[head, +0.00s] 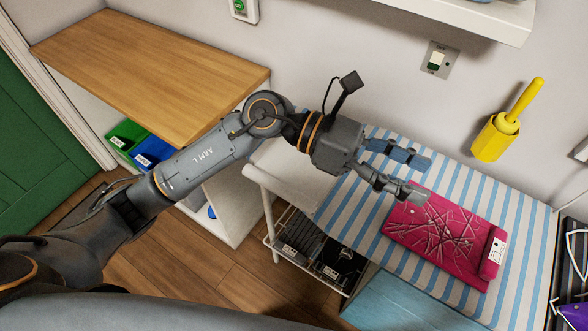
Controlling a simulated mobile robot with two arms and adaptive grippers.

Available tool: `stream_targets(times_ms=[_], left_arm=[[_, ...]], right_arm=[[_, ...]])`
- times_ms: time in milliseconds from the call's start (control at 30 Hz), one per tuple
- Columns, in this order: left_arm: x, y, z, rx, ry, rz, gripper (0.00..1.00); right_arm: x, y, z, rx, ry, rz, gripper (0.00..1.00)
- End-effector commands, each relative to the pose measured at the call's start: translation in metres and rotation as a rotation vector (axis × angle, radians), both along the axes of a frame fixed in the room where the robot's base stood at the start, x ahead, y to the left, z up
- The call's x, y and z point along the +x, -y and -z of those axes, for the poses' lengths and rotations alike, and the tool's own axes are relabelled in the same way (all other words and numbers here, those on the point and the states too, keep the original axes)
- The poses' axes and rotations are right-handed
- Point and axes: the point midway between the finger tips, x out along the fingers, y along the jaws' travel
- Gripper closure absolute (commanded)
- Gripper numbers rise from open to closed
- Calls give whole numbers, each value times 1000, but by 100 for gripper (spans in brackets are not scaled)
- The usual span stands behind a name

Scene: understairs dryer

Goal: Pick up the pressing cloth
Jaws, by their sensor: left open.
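The pressing cloth appears to be the flat magenta piece (412,244) with thin pale crossing lines. It lies on the blue-and-white striped board (340,207) at the right, and its right end has a thicker raised edge with a white label. My left gripper (425,177) reaches in from the left over the board. Its two fingers are apart and empty, pointing right. The lower fingertip overlaps the cloth's upper left corner in the picture; I cannot tell whether it touches. My right gripper is not in view.
A wooden-topped cabinet (150,65) stands at the left, with green and blue bins below. A yellow holder (494,138) with a handle is on the wall behind the board. A wire rack (310,250) sits beneath the board. A white shelf (480,18) juts out above.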

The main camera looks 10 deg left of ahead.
Motion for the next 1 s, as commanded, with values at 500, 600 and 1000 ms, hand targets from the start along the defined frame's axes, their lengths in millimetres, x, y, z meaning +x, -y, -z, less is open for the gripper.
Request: stream_targets(times_ms=[500,600,1000], left_arm=[[92,-212,108,1305,557,328,43],[94,-222,112,1352,556,339,43],[94,-224,181,1353,554,340,43]], right_arm=[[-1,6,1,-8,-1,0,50],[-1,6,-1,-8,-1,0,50],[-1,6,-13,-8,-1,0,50]])
